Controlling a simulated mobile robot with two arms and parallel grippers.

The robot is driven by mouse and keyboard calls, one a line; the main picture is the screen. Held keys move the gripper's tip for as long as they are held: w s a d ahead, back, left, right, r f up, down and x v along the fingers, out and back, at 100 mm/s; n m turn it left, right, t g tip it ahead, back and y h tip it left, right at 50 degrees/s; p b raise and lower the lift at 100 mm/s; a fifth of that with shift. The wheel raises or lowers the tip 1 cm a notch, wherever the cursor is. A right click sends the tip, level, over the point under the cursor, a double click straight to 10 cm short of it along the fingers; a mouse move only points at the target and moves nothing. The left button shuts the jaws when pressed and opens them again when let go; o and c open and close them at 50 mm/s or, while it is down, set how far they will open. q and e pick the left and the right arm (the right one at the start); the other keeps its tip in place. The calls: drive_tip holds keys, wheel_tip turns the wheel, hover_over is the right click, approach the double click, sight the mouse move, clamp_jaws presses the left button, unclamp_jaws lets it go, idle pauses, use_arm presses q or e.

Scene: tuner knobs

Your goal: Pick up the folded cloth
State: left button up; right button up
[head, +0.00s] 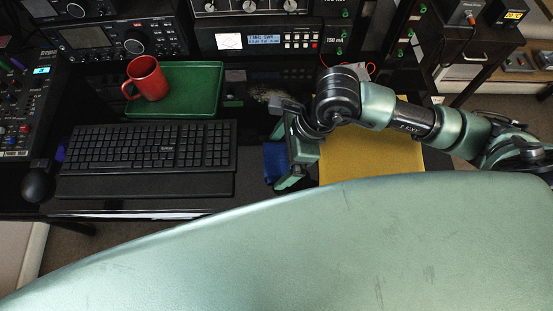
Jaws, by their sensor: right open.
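A small dark blue piece, which looks like the folded cloth (274,162), lies on the black desk to the right of the keyboard. My right gripper (284,158) is open at the cloth's right side and covers part of it. I cannot tell whether the fingers touch the cloth or are above it. My right arm reaches in from the right. My left gripper is not in view.
A black keyboard (150,148) is left of the cloth. A red mug (150,80) stands on a green tray (200,85) behind it. Radio equipment (262,40) lines the back. A dark mouse (37,184) is far left.

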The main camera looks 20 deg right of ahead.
sight(280, 158)
drive_tip(key=c, duration=1.1)
drive_tip(key=shift+o, duration=0.2)
drive_tip(key=shift+r, duration=0.2)
wheel_tip(280, 158, up, 20)
drive_tip(key=p, duration=0.1)
drive_tip(key=shift+f, duration=0.15)
